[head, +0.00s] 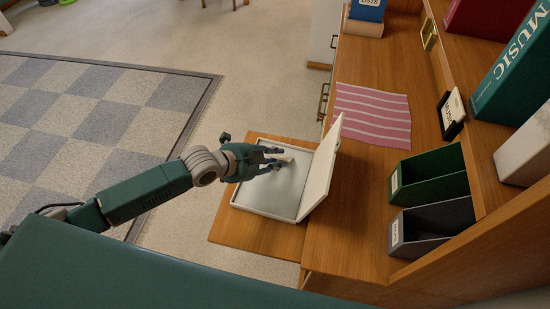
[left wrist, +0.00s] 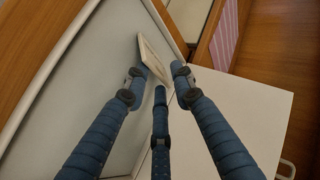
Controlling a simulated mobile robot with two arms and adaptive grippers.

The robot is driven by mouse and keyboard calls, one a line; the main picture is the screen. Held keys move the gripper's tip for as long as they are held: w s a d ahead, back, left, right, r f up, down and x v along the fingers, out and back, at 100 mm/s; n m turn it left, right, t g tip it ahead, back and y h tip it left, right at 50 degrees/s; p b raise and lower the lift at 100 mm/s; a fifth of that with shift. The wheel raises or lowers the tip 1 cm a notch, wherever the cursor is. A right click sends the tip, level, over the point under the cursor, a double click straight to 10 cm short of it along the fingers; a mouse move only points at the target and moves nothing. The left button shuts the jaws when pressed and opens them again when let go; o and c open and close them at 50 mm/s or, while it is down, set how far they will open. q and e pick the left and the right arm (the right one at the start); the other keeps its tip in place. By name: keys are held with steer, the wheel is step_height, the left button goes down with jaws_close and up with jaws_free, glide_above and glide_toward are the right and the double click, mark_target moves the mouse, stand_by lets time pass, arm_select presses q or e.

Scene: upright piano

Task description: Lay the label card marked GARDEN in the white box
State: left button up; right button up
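The white box (head: 262,210) stands open on a wooden surface, with a pale grey floor and its white lid (head: 322,172) tilted up on the right. My left gripper (head: 281,157) is over the box, its fingers pointing toward the lid. In the left wrist view, a small pale card with tan edges (left wrist: 153,62) is at the tips of my left gripper's three fingers (left wrist: 158,78). The card is tilted, and its writing is not legible, so I cannot confirm GARDEN. I cannot tell whether the fingers grip it. My right gripper is not in view.
A pink striped cloth (head: 372,114) lies on the wooden desk beyond the lid. A green holder (head: 430,176) and a grey holder (head: 432,226) stand to the right.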

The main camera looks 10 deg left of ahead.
arm_select(q)
steer(key=shift+s+a+r, duration=0.25)
steer(key=shift+s+a, duration=0.05)
steer(key=v, duration=1.1)
stand_by(0.7)
